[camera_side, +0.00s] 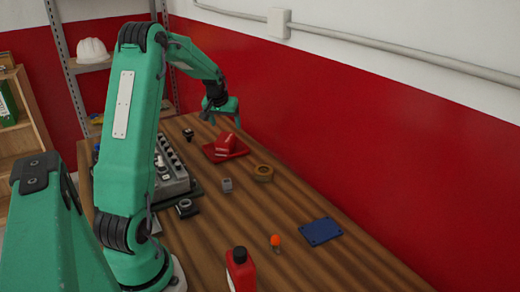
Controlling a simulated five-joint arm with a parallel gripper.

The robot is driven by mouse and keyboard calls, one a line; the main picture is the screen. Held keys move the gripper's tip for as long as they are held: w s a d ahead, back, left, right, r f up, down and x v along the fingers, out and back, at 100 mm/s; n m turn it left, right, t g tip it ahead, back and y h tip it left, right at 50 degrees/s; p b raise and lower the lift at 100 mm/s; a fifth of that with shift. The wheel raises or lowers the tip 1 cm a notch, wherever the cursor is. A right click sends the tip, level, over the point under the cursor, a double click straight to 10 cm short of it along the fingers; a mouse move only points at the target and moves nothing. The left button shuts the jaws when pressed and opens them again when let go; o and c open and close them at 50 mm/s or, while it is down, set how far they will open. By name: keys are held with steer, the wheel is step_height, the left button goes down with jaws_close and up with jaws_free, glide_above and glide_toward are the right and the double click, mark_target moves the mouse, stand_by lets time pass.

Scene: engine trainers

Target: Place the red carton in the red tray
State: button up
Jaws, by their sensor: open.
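The red carton (227,143) is a small red block with faint light marks on it. It rests in the red tray (239,153), a low flat red tray toward the far end of the wooden table, and looks tilted. My gripper (222,120) is open and empty, above the carton and apart from it. The carton's far side and part of the tray floor behind it are hidden.
A brown ring (263,173) and a small grey block (227,185) lie nearer than the tray. A grey engine block (172,172) stands left. A blue plate (321,231), an orange-tipped item (275,241) and a red bottle (240,270) are in front.

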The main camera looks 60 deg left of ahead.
steer(key=s+d+r+m, duration=0.1)
steer(key=d+r, duration=0.3)
steer(key=d, duration=0.4)
steer(key=s+d+r+m+t+h, duration=0.1)
steer(key=d+r+m, duration=0.15)
steer(key=d, duration=0.45)
steer(key=d+r+m, duration=0.1)
steer(key=d+r, duration=0.3)
steer(key=d, duration=0.4)
steer(key=s+d+m+t+h, duration=0.1)
steer(key=s+d+m, duration=0.3)
steer(key=s+d, duration=1.1)
steer(key=shift+d+h, duration=0.6)
steer(key=shift+h, duration=0.1)
